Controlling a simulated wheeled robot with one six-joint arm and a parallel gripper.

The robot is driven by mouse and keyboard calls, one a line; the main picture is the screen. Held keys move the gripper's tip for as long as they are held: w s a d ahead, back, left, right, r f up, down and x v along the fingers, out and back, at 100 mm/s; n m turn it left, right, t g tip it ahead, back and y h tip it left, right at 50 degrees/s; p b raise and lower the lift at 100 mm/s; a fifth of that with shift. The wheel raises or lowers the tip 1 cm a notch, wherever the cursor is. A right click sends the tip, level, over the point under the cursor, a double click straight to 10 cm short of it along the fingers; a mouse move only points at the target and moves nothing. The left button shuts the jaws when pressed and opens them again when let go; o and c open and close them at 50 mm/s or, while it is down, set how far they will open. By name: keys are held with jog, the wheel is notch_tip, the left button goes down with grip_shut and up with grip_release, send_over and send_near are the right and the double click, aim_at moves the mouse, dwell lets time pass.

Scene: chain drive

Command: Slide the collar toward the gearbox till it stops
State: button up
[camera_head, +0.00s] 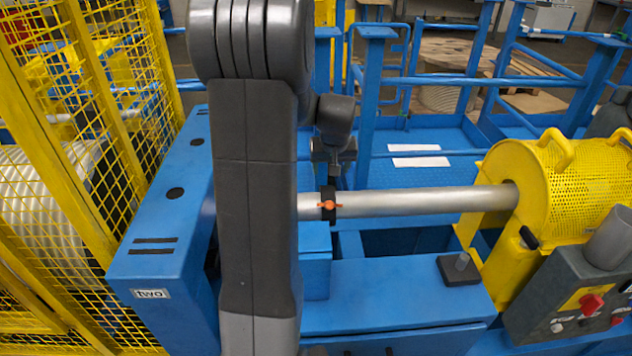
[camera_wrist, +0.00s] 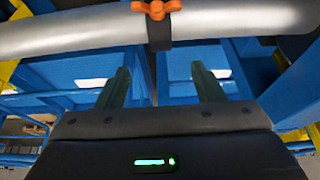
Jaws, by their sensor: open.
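The collar (camera_head: 328,204) is a narrow black ring with an orange wing screw, around a silver horizontal shaft (camera_head: 420,202). It sits near the visible left end of the shaft, just right of my arm. In the wrist view the collar (camera_wrist: 159,33) crosses the shaft (camera_wrist: 70,32) at the top middle. My gripper (camera_head: 334,172) is behind the shaft at the collar. In the wrist view my gripper (camera_wrist: 160,80) is open, its two fingers apart and pointing toward the shaft on either side of the collar's line. Contact cannot be told. No part is clearly marked as the gearbox.
The shaft's right end enters a yellow perforated guard (camera_head: 560,190). A control box (camera_head: 570,300) with red knobs is at lower right. Blue rails stand behind. The shaft right of the collar is bare.

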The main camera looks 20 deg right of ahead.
aim_at(328, 192)
jog(key=p+x, duration=0.1)
jog(key=x, duration=1.2)
jog(key=shift+s+f+p, duration=0.1)
jog(key=shift+f+p, duration=0.05)
jog(key=shift+p, duration=0.15)
grip_shut()
jog(key=s+d+b, duration=0.1)
jog(key=d+b, duration=0.1)
jog(key=d, duration=0.3)
jog(key=s+d+b, duration=0.1)
jog(key=d+b, duration=0.1)
jog(key=d, duration=0.3)
jog(key=s+d+b, duration=0.2)
jog(key=d, duration=0.3)
jog(key=shift+d, duration=0.4)
jog(key=shift+c, duration=2)
grip_release()
jog(key=o, duration=0.4)
jog(key=shift+s+d, duration=0.1)
jog(key=shift+d, duration=0.1)
